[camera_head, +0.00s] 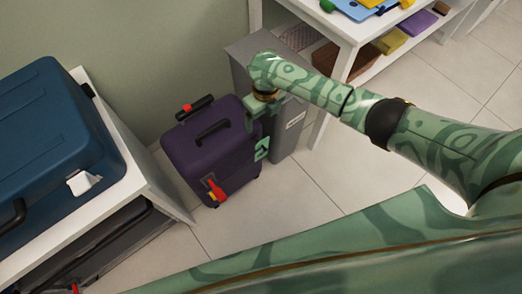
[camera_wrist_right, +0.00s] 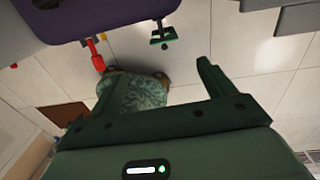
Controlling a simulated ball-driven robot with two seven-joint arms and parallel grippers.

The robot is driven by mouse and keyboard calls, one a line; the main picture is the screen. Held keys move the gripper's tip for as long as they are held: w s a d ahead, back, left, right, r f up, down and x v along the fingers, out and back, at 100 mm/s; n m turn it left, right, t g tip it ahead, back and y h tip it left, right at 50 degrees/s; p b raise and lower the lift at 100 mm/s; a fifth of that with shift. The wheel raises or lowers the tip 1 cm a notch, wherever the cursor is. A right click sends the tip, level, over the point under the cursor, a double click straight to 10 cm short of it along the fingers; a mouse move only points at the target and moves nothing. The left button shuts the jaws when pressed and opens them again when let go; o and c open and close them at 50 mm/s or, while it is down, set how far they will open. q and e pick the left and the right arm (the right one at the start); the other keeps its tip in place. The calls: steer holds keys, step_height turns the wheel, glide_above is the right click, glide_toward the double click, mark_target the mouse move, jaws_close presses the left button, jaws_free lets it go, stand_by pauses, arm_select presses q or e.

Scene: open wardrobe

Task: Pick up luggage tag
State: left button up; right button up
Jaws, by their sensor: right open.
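A red luggage tag (camera_head: 217,191) with a yellow part hangs on the front of the upright purple suitcase (camera_head: 195,150). It also shows at the left in the right wrist view (camera_wrist_right: 96,56), below the dark purple suitcase side (camera_wrist_right: 100,15). My right gripper (camera_head: 260,140) is at the suitcase's right side, above and to the right of the tag; its fingers are partly hard to make out there. In the right wrist view its two fingers (camera_wrist_right: 165,85) are spread with nothing held between them. My left gripper is not in view.
A white bench (camera_head: 150,170) with a blue case (camera_head: 50,130) is at left. A white shelf unit (camera_head: 345,35) is behind right. The tiled floor (camera_head: 305,205) in front is clear.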

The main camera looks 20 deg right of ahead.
steer(key=b, duration=0.4)
glide_above(263, 140)
steer(key=f, duration=0.9)
steer(key=shift+a, duration=0.2)
steer(key=shift+f+b, duration=0.4)
steer(key=shift+f, duration=0.35)
steer(key=f+b, duration=0.2)
steer(key=shift+d+f, duration=0.2)
steer(key=shift+f, duration=0.2)
step_height(263, 140, down, 2)
steer(key=shift+f+b, duration=0.1)
steer(key=shift+b, duration=0.45)
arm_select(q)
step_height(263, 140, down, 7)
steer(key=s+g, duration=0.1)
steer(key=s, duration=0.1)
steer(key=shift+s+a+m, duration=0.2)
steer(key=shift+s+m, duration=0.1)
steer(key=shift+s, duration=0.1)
arm_select(e)
steer(key=shift+w+r, duration=0.1)
steer(key=shift+r, duration=0.15)
steer(key=c, duration=1.3)
